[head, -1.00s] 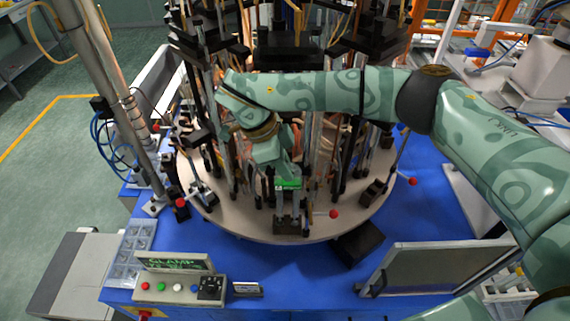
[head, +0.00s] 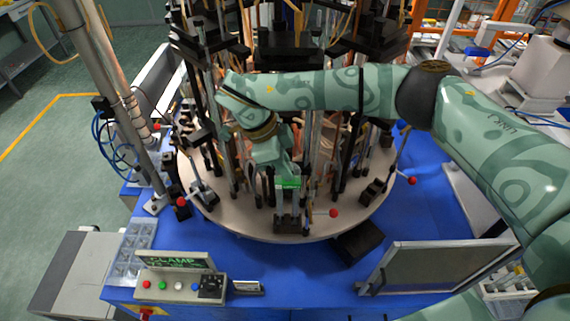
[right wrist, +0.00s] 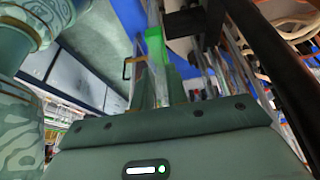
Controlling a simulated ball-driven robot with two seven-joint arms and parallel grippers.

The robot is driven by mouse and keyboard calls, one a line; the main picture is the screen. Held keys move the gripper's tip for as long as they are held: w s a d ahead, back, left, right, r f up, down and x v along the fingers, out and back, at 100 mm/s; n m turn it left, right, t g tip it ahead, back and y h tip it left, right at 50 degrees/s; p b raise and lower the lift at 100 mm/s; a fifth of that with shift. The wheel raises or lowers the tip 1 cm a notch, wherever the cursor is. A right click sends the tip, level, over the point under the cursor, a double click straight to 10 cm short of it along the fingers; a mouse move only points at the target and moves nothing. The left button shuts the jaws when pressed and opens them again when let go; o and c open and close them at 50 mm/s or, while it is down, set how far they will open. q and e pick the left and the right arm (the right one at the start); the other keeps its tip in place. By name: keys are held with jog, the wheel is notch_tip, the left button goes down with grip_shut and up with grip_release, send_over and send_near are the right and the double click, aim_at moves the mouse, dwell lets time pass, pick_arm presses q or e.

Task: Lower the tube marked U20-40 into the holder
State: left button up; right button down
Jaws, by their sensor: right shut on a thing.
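My right gripper (head: 288,200) points down over the front rim of the round turntable (head: 235,222). It is shut on a thin clear tube with a green band (head: 289,183), though the tube itself is hard to make out in the head view. The green band (right wrist: 155,45) also shows between the fingers in the right wrist view. The marking U20-40 is not readable. A black holder (head: 288,224) stands at the front of the turntable, directly below the gripper. Whether the tube's lower end is inside the holder cannot be told. My left gripper is not in view.
Red-knobbed levers (head: 334,213) and dark clamps (head: 375,191) stand around the turntable. Rods and hoses crowd its middle. A button panel (head: 180,286) sits front left and a framed dark screen (head: 435,270) front right. The blue tabletop (head: 290,265) between them is mostly clear.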

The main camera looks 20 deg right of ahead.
jog(key=shift+f+b, duration=1)
jog(key=shift+f, duration=0.9)
dwell(0.8)
jog(key=c, duration=1.3)
grip_release()
jog(key=shift+r, duration=0.1)
jog(key=shift+r+p, duration=2)
jog(key=shift+r, duration=0.25)
